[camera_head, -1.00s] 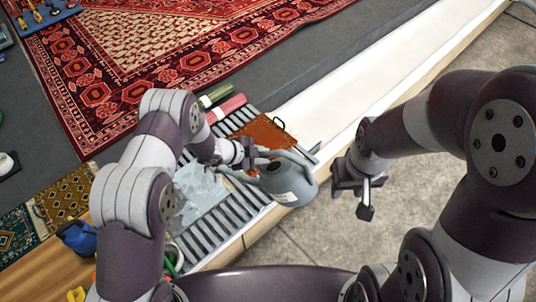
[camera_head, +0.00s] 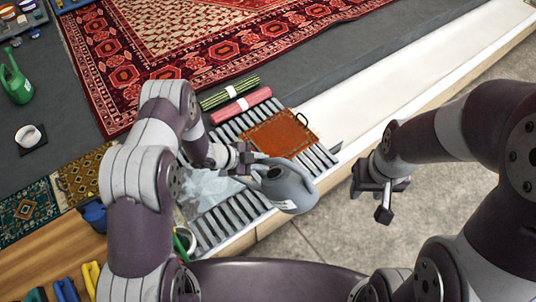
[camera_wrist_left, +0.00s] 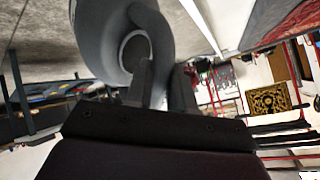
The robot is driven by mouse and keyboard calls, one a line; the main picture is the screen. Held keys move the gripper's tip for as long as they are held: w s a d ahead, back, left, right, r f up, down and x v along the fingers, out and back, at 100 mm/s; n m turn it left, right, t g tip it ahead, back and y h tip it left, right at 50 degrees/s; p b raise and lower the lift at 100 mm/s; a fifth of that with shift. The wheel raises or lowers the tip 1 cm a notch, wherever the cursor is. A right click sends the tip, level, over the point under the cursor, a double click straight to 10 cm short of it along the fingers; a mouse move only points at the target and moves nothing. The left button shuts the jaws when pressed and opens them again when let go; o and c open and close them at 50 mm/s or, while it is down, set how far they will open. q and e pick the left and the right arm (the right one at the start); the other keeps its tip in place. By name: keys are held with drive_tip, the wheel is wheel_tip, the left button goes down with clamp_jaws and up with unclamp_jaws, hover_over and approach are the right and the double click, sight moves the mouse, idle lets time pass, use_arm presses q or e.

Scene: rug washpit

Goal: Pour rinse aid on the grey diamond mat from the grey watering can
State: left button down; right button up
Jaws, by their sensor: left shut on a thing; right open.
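The grey watering can (camera_head: 291,190) hangs from my left gripper (camera_head: 246,158), which is shut on its handle. The can is over the near edge of the slatted rack, clear of the floor, and looks somewhat tilted. In the left wrist view the can's grey curved body (camera_wrist_left: 125,35) is close beyond the fingers (camera_wrist_left: 165,85). Its spout is hard to make out. My right gripper (camera_head: 380,190) is open and empty, to the right of the can. A pale grey sheet (camera_head: 207,188) lies on the slats, partly behind my left arm; I cannot tell whether it is the grey diamond mat.
A green watering can (camera_head: 15,80) and a white mug (camera_head: 28,135) stand at left. A large red rug (camera_head: 180,40) lies behind.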

use_arm(q)
drive_tip(key=shift+s+a+p, duration=1.35)
drive_tip(key=shift+s+a, duration=3.85)
drive_tip(key=shift+a, duration=1)
drive_tip(key=shift+w+a+b, duration=1.5)
drive_tip(key=shift+w+a, duration=1.3)
drive_tip(key=shift+w, duration=0.65)
drive_tip(key=w+d+b, duration=0.5)
drive_tip(key=w+d, duration=0.9)
drive_tip(key=d, duration=0.3)
drive_tip(key=shift+w+d, duration=0.3)
drive_tip(key=shift+w, duration=0.05)
drive_tip(key=shift+r, duration=0.15)
